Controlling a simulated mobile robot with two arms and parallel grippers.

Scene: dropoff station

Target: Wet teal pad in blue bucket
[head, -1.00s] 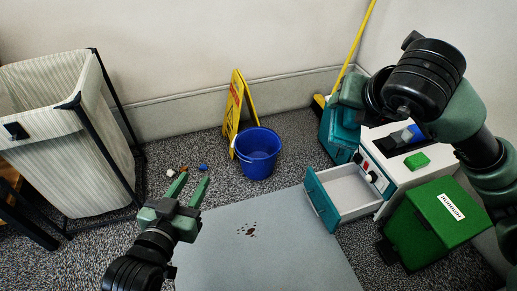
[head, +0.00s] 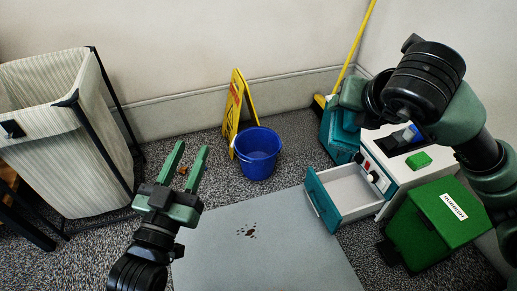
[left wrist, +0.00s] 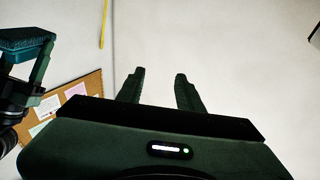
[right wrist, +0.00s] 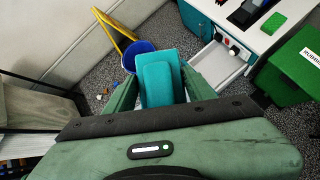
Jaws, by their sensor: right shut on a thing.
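The teal pad (right wrist: 160,80) is held between the fingers of my right gripper (right wrist: 158,92) in the right wrist view. The pad also shows in the head view (head: 338,140), hanging below the right wrist, and at the left edge of the left wrist view (left wrist: 25,45). The blue bucket (head: 258,152) stands upright on the carpet, left of the pad in the head view; it is partly hidden behind the pad in the right wrist view (right wrist: 138,52). My left gripper (head: 190,155) is open and empty, left of the bucket and nearer the camera. I cannot tell whether the pad is wet.
A yellow floor sign (head: 236,108) stands beside the bucket. A grey mat (head: 270,260) with dark stains lies in front. At right are a white unit (head: 400,172) with an open drawer (head: 340,190) and a green bin (head: 430,235). A striped hamper (head: 75,150) stands left.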

